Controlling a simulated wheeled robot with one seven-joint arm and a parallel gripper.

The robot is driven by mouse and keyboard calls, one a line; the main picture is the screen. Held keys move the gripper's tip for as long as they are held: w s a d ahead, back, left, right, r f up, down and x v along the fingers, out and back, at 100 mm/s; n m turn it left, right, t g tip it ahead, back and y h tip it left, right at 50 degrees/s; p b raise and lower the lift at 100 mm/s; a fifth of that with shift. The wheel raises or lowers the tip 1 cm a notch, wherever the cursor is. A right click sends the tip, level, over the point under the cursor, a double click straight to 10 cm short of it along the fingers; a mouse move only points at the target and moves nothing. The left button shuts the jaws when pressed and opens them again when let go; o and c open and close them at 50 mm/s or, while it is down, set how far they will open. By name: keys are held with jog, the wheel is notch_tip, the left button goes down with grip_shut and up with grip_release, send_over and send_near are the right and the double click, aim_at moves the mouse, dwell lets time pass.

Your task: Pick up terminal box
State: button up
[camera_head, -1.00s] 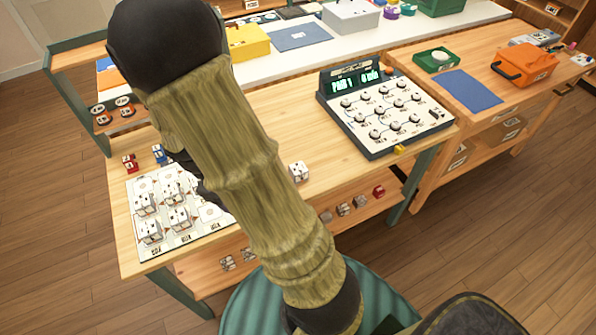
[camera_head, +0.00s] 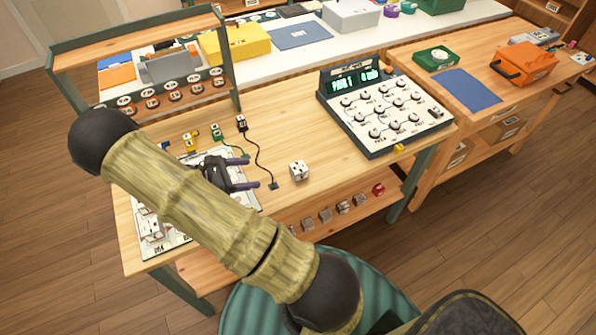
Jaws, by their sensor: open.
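A white terminal box (camera_head: 299,170), a small cube with dark dots on its faces, stands alone on the wooden bench right of the mat. My gripper (camera_head: 252,172) is dark and open, its fingers pointing right toward this box. A gap of bare wood lies between the fingertips and the box in the picture, and nothing shows between the fingers. Another white box (camera_head: 151,229) sits on the printed mat (camera_head: 180,241) at the left. My arm hides much of the mat and anything else on it.
A black cable (camera_head: 258,152) with small ends lies between my gripper and the rack. Small coloured plugs (camera_head: 190,142) stand behind the mat. A dial panel (camera_head: 388,115) with a lit display is at the right. A lower shelf (camera_head: 350,222) holds several small blocks.

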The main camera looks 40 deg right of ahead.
jog(key=p, duration=0.3)
send_near(294, 169)
jog(key=x, duration=0.5)
jog(key=shift+d, duration=0.1)
jog(key=shift+s+d+f, duration=0.1)
jog(key=shift+d+f, duration=0.2)
jog(key=shift+d, duration=0.05)
jog(key=shift+p+x, duration=0.8)
jog(key=shift+x, duration=1.8)
jog(key=shift+r, duration=0.1)
jog(key=c, duration=1.1)
